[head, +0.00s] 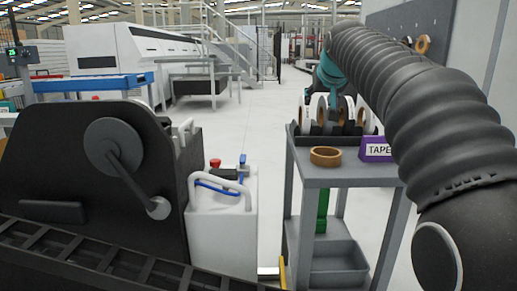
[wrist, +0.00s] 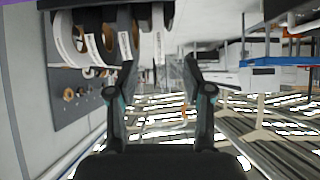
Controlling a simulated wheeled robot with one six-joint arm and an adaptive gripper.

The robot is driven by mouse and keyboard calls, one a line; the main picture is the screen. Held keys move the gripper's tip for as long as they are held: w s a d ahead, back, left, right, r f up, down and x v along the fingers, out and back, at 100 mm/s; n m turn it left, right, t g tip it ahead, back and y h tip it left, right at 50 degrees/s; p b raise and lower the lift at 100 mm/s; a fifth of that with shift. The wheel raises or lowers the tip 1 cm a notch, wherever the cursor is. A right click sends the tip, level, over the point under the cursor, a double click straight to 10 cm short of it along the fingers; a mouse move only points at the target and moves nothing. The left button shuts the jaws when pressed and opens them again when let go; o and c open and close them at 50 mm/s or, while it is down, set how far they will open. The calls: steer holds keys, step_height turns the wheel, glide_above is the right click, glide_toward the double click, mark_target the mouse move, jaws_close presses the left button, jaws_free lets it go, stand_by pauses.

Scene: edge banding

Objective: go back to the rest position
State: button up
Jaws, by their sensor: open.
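The wrist view is upside down, with the ceiling at the bottom. The fingers are hard to make out there. Several white and brown tape rolls (head: 335,112) stand upright in the dark rack (head: 310,142). They also show in the wrist view (wrist: 97,42), beside the left finger and apparently behind it.
A grey cart (head: 345,176) carries the rack, a loose brown tape roll (head: 325,156) and a purple TAPE box (head: 376,149). A pegboard (head: 410,35) with rolls is at the right. A dark machine (head: 85,170) fills the left front. Clear floor (head: 262,130) lies between.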

steer(key=s+f+g, duration=0.2)
steer(key=s+f, duration=1.3)
steer(key=s, duration=0.4)
steer(key=s+f+g, duration=0.3)
steer(key=s+f, duration=1.3)
steer(key=s, duration=0.4)
steer(key=shift+f, duration=0.15)
